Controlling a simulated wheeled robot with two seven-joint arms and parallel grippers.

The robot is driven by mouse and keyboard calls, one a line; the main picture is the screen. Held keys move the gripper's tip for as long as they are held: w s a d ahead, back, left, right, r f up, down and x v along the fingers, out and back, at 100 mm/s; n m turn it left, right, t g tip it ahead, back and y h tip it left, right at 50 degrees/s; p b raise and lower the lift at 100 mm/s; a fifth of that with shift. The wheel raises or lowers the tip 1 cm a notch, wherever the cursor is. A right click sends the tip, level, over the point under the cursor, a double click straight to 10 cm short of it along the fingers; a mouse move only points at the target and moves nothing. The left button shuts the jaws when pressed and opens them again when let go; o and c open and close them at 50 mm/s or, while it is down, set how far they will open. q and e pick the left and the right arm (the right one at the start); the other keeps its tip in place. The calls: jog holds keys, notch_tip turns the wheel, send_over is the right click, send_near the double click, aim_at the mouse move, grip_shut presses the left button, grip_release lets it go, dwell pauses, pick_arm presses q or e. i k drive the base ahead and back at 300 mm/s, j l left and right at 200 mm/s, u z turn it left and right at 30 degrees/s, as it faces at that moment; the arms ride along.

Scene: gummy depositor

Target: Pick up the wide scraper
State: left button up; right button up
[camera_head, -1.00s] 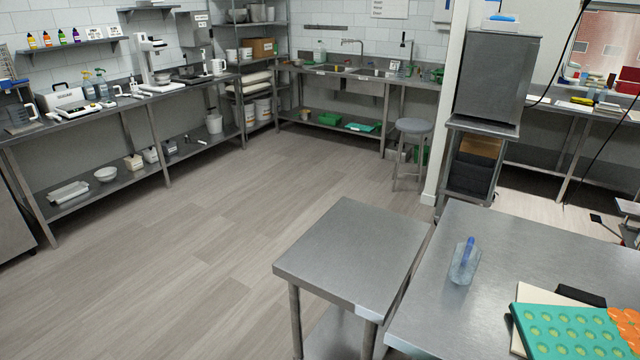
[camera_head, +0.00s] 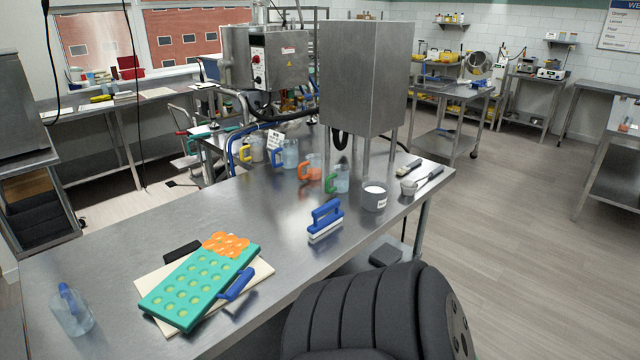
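I cannot tell for certain which tool is the wide scraper. A blue-handled tool (camera_head: 325,218) with a pale, wide lower edge stands on the steel table, right of the mould. A second blue tool (camera_head: 237,284) lies against the right edge of the green mould (camera_head: 200,286). Two dark-handled tools lie near the table's far right corner: one flat-ended (camera_head: 408,169) and one long and slim (camera_head: 430,178). Neither of my grippers is in view. A black arm link of mine fills the bottom middle, in front of the table's near edge.
The steel table (camera_head: 120,250) also carries a clear jug (camera_head: 71,311), orange gummies or mould (camera_head: 227,244), a grey cup (camera_head: 374,198), and several coloured-handled jugs at the back. A tall steel box on legs (camera_head: 365,75) stands behind.

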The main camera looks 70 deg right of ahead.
aim_at(323, 225)
jog(key=z, duration=2.4)
